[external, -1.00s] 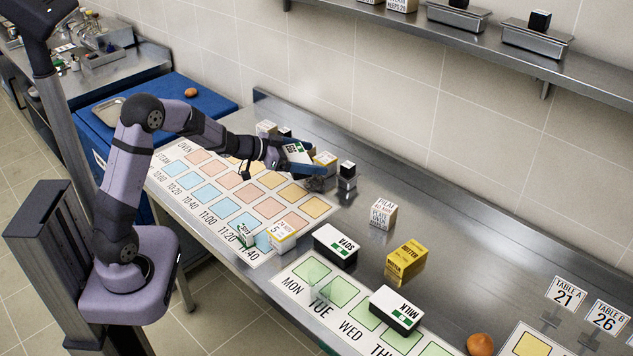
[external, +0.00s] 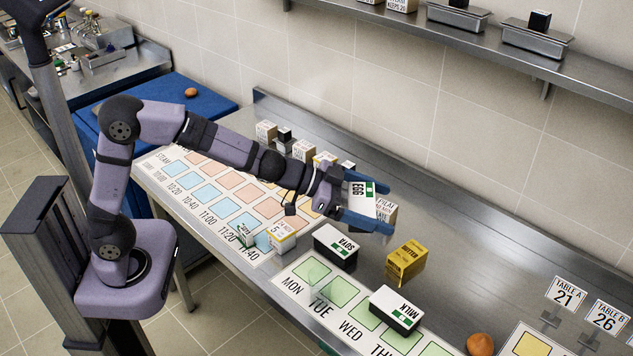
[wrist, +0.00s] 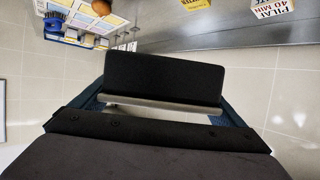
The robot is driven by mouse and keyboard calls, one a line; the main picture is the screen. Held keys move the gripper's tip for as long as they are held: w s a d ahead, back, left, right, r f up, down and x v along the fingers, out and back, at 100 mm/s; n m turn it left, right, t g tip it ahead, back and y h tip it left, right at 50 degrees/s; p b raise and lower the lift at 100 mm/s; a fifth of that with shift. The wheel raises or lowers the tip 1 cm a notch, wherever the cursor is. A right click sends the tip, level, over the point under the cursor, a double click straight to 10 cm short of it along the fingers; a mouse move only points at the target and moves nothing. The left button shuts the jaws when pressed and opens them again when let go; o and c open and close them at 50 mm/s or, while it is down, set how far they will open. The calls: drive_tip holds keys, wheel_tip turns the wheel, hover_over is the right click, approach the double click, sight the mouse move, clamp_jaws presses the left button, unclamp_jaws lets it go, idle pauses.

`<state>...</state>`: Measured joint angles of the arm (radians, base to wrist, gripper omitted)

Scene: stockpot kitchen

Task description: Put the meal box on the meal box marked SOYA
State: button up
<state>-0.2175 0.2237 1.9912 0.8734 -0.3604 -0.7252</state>
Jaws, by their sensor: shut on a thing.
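My gripper (external: 382,206) is shut on a black meal box (external: 361,191) with a white and green label that seems to read EGG. It holds the box above the counter, tilted in the external view. The held box's dark underside or side (wrist: 165,77) fills the middle of the wrist view between the blue fingers. The meal box marked SOYA (external: 336,246) is black with a white and green label. It sits on the counter at the back edge of the weekday mat, below and left of my gripper in the external view. Nothing lies on it.
A black meal box marked MILK (external: 397,309) lies on the weekday mat (external: 290,287). A yellow butter box (external: 405,262) stands right of SOYA. A pilaf box (external: 385,208) is partly hidden behind my gripper. A small yellow-white box (external: 282,237) stands left of SOYA.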

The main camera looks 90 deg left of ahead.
sight(335, 246)
drive_tip(key=shift+r+n+y, duration=0.3)
drive_tip(key=shift+n+y, duration=0.3)
drive_tip(key=shift+y, duration=0.1)
drive_tip(key=shift+s+a+f+n+y, duration=0.1)
drive_tip(key=shift+s+a+n+y, duration=0.15)
drive_tip(key=shift+a+n+y, duration=0.45)
drive_tip(key=s+a+f+n+g+y, duration=0.1)
drive_tip(key=s+a+f+n+y, duration=0.2)
drive_tip(key=a, duration=0.5)
wheel_tip(335, 246, down, 3)
drive_tip(key=shift+s+r+y, duration=0.2)
drive_tip(key=shift+s+y, duration=0.3)
drive_tip(key=shift+s, duration=0.2)
drive_tip(key=shift+h, duration=0.3)
drive_tip(key=shift+f+p, duration=0.4)
drive_tip(key=shift+f, duration=4.6)
drive_tip(key=shift+f, duration=0.1)
